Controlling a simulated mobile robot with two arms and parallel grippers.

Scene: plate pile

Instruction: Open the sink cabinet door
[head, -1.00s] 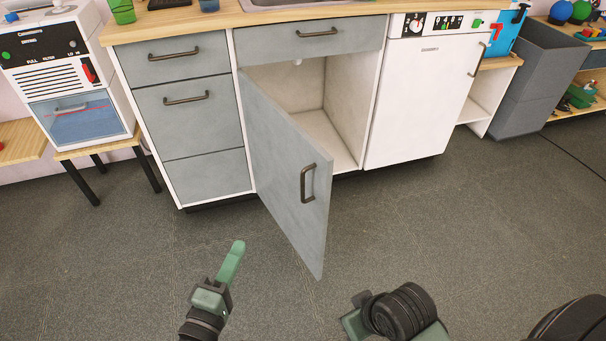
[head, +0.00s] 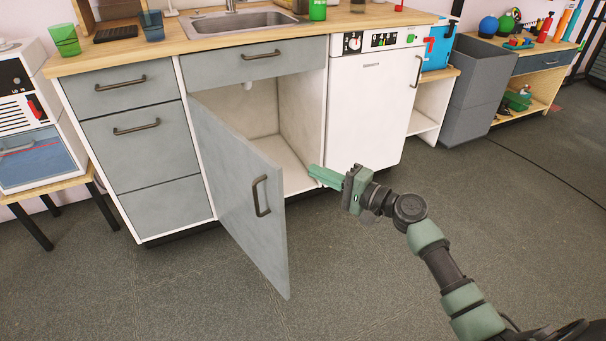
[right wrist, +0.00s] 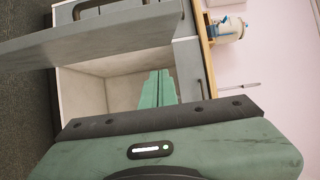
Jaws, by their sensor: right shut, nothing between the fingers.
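The sink cabinet door (head: 236,195) is grey with a dark bar handle (head: 261,196). It is hinged on its left side and stands well open, swung out toward me. The pale, empty cabinet inside (head: 300,115) shows behind it. My right gripper (head: 314,175) is at the cabinet opening, to the right of the door's handle edge and apart from the handle. Its green fingers are shut with nothing between them. In the right wrist view the fingers (right wrist: 158,88) point at the cabinet interior, with the door (right wrist: 90,42) above them. My left gripper is out of view.
Grey drawers (head: 140,140) stand left of the door and a white dishwasher (head: 370,110) stands right. The sink (head: 238,22) is set in the wooden counter above. A grey bin (head: 480,90) stands farther right. The floor in front is clear.

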